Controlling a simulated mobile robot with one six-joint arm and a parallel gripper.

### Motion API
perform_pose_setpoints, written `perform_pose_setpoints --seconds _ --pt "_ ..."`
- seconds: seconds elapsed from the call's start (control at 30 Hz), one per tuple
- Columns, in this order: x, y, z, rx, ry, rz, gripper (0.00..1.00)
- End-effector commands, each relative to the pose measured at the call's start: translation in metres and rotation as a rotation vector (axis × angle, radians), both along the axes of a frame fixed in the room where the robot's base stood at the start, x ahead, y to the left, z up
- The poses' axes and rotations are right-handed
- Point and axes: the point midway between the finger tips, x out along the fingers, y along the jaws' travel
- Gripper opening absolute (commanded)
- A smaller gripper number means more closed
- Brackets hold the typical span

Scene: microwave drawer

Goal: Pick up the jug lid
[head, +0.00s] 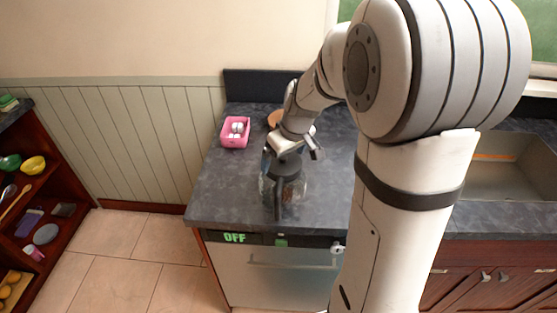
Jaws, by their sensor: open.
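A glass jug (270,188) with a dark handle stands upright on the dark grey counter, near its front edge. Its dark lid (286,165) sits on top of the jug. My gripper (291,157) is open, right above the lid, with a finger to each side of it. I cannot tell whether the fingers touch the lid. My gripper and wrist hide the back of the lid.
A pink basket (235,132) with white items stands on the counter at the back left. A brown round object (274,119) is partly hidden behind my wrist. A sink (510,165) is at the right. The drawer front (280,275) below reads OFF. Open shelves (35,200) stand at the left.

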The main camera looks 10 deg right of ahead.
Motion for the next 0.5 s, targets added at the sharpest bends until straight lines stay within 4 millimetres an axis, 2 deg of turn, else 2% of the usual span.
perform_pose_setpoints --seconds 0.1,0.5 --pt "-0.0002 -0.0002 0.0001 0.000 0.000 0.000 0.99" --pt "-0.0003 -0.0008 0.0005 0.000 0.000 -0.001 0.69"
